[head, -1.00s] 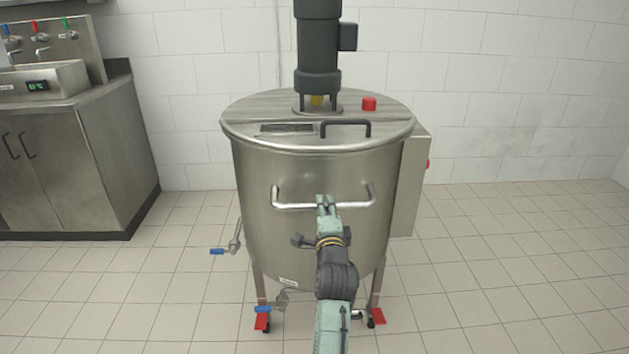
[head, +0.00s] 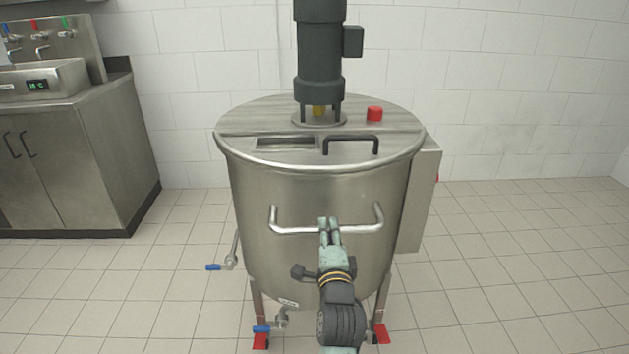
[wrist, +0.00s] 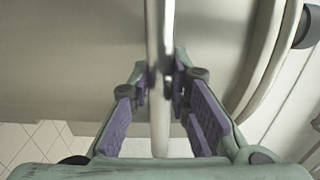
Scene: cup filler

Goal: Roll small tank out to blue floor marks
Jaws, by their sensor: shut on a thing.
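The small tank (head: 320,200) is a round stainless steel vessel on legs with a lid and a dark motor (head: 319,55) on top. A silver bar handle (head: 290,230) runs across its front. My gripper (head: 329,223) is shut on this handle near its middle. In the wrist view the bar (wrist: 160,45) passes between my purple-padded fingers (wrist: 159,95). Red pedals (head: 261,340) show at the feet of the tank's legs. No blue floor marks are visible in these views.
A steel counter (head: 75,160) with taps stands at the left. A white tiled wall (head: 500,90) is behind the tank. The tiled floor (head: 520,260) to the right is clear. Blue-handled valves (head: 213,267) stick out at the tank's left side and low front.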

